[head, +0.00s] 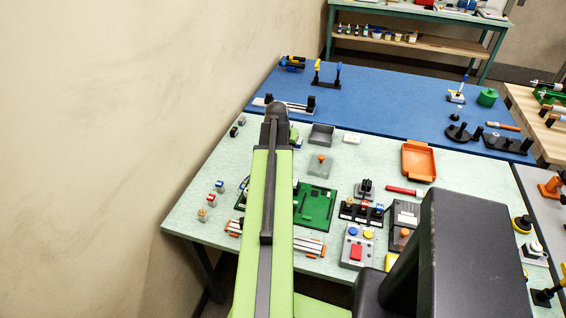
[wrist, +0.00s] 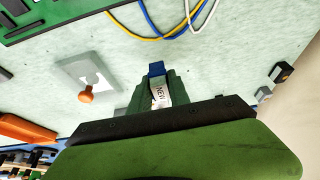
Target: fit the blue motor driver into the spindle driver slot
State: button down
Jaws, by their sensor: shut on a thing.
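My gripper (wrist: 157,98) is shut on a small piece with a blue end and a white label reading "NEW", which I take as the blue motor driver (wrist: 157,69). Its lower part is hidden between the green fingers. In the head view my arm hides most of the gripper and the held piece. The green circuit board (head: 316,207) lies on the pale green table, right of my arm; its corner shows in the wrist view (wrist: 45,22). I cannot tell which place on it is the spindle driver slot.
A grey plate with an orange knob (head: 320,163) lies behind the board. Small blocks with blue (head: 219,186), red (head: 211,198) and yellowish tops stand at the left. A black holder (head: 361,214) has coloured pieces. An orange tray (head: 405,172) lies at the right. Loose wires (wrist: 165,32) lie by the board.

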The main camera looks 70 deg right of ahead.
jog(key=shift+w+d+f, duration=0.1)
jog(key=shift+w+f, duration=0.2)
jog(key=shift+w, duration=0.2)
notch_tip(320, 180, down, 4)
jog(key=b, duration=0.4)
jog(key=shift+r, duration=0.25)
jog(key=shift+f, duration=0.15)
jog(key=c, duration=1.2)
grip_release()
jog(key=shift+c, duration=0.2)
